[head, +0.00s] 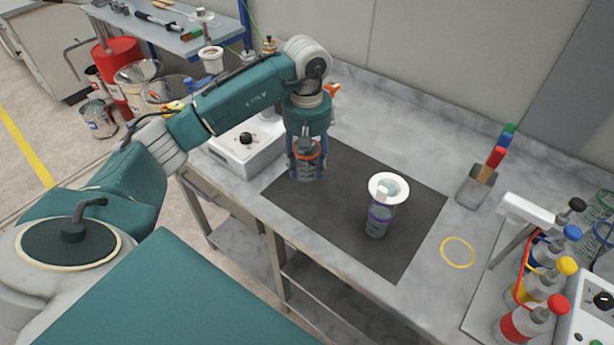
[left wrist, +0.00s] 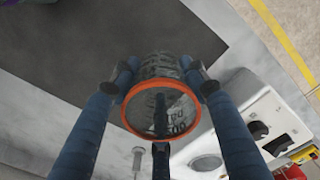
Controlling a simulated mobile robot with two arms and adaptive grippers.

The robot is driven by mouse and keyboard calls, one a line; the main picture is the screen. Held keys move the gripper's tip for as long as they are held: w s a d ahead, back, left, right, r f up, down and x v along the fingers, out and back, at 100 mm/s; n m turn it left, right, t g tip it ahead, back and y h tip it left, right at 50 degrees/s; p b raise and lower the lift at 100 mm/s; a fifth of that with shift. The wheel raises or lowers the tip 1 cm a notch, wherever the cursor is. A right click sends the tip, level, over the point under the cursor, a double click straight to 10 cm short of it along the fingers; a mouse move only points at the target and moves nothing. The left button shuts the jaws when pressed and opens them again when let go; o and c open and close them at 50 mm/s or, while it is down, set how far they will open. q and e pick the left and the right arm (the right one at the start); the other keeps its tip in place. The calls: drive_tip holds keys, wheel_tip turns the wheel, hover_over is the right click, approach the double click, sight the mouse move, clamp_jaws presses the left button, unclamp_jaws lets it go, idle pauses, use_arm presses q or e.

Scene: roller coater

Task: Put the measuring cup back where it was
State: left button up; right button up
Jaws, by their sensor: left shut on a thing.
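A clear cup with an orange rim and printed markings (head: 307,173), which I take as the measuring cup, is at the left part of the dark mat (head: 340,165). My left gripper (head: 306,158) points down and is shut around it. A second clear cup with a purple band (head: 378,222) stands on the mat to the right, with a white funnel-like piece (head: 389,188) on top. My right gripper is not in view.
A yellow ring (head: 458,252) is marked on the bare worktop right of the mat. A holder with coloured handles (head: 477,186) stands behind it. Several bottles (head: 530,321) line the right edge. A white device with a knob (head: 243,146) stands left of the mat.

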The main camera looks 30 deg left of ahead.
sight(306, 190)
use_arm(q)
wheel_tip(306, 190, down, 2)
wheel_tip(306, 190, down, 4)
drive_tip(key=shift+f+p, duration=0.1)
drive_tip(key=shift+p, duration=0.6)
drive_tip(key=shift+f+b, duration=0.15)
drive_tip(key=shift+b, duration=0.2)
drive_tip(key=o, duration=1.3)
drive_tip(key=shift+c, duration=0.2)
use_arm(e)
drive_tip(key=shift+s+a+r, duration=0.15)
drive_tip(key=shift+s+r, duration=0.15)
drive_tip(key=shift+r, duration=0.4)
